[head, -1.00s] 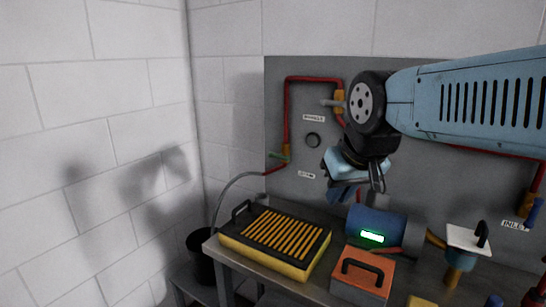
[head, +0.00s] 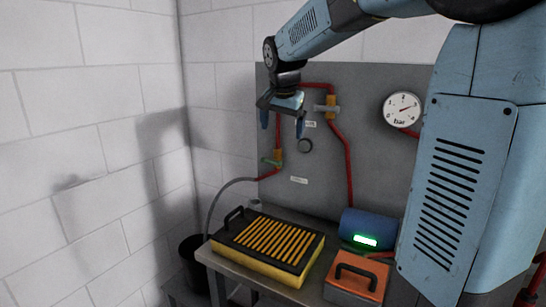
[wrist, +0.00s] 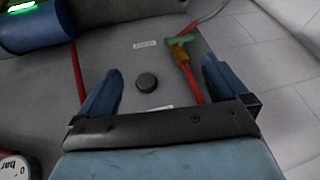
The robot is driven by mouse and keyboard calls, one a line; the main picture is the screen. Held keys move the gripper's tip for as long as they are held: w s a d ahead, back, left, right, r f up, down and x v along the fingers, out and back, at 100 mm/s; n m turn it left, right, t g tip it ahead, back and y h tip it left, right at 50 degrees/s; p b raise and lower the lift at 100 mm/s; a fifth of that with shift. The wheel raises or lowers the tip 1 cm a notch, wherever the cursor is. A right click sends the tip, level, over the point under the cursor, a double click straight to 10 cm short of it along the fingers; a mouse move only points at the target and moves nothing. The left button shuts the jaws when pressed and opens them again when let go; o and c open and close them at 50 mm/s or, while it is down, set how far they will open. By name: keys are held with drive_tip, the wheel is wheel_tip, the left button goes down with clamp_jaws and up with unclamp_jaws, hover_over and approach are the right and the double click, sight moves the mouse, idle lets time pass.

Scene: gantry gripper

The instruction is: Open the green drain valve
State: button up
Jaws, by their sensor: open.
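The green drain valve handle (head: 272,162) sits low on the red pipe at the left edge of the grey panel, where a grey hose joins. In the wrist view the green handle (wrist: 182,40) lies beyond the fingertips, nearer the right finger. My gripper (head: 282,130) is open and empty, above the valve in the head view, with its fingers pointing down. In the wrist view the gripper (wrist: 162,70) has its fingers wide apart, apart from the handle. How far it stands from the panel is hard to tell.
Above is a yellow valve (head: 326,108) with a grey handle. A round black knob (head: 305,146) and a pressure gauge (head: 402,108) are on the panel. A yellow-black case (head: 262,272), an orange box (head: 343,296) and a blue cylinder (head: 368,224) stand on the bench below.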

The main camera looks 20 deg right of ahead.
drive_tip(key=m, duration=0.2)
approach(273, 160)
drive_tip(key=shift+h, duration=0.3)
drive_tip(key=x, duration=0.8)
drive_tip(key=shift+w+a+f, duration=0.1)
drive_tip(key=shift+w+f, duration=0.05)
drive_tip(key=shift+w, duration=0.35)
drive_tip(key=c, duration=0.7)
